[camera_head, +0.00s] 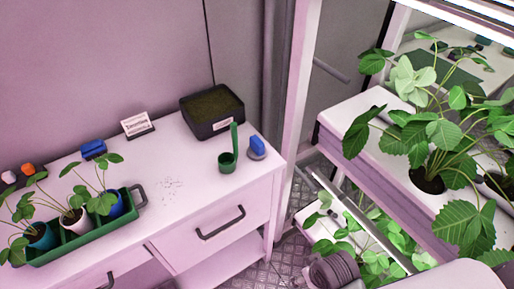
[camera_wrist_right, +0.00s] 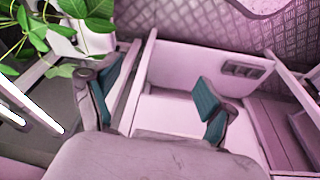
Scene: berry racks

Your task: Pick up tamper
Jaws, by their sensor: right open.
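A small object with a blue top and a grey base (camera_head: 256,147), which looks like the tamper, stands upright near the right end of the white cabinet top. A dark green scoop-like cup with an upright handle (camera_head: 228,160) stands just left of it. My right gripper (camera_wrist_right: 157,85) shows in the right wrist view, with its two teal-padded fingers apart and nothing between them. It is away from the tamper, which I cannot make out in that view. My left gripper is not in view.
A black soil tray (camera_head: 213,128) sits at the back of the white cabinet (camera_head: 175,205). A green carrier (camera_head: 85,238) with potted plants is at left. A label card (camera_head: 137,124) and blue block (camera_head: 93,148) lie behind. A leafy plant rack (camera_head: 345,130) stands right.

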